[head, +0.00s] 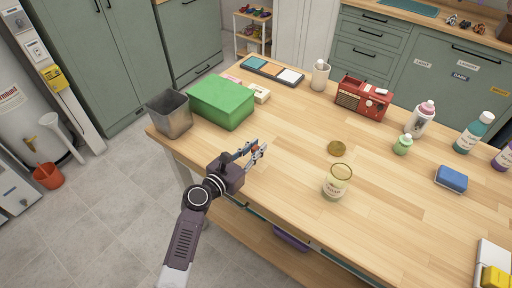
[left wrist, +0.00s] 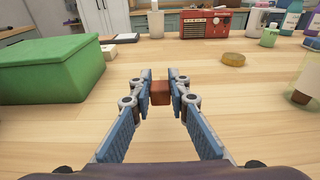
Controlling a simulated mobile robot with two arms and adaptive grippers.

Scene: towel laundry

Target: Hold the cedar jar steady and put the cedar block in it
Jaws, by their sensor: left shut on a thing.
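The cedar jar (head: 337,183) is a clear, yellowish glass jar with a label, standing open near the front edge of the wooden table. It is partly cut off at the right edge of the left wrist view (left wrist: 309,75), with a brown patch low on it that I cannot make out. A round tan lid (head: 337,148) lies behind it. My left gripper (head: 256,153) is shut on the small reddish-brown cedar block (left wrist: 160,92), held between its fingertips, left of the jar and apart from it. My right gripper is in neither view.
A green box (head: 221,101) and a grey metal bin (head: 170,115) stand at the table's left end. A red radio (head: 362,98), a green bottle (head: 402,144) and a blue sponge (head: 451,179) lie behind and right. The tabletop between gripper and jar is clear.

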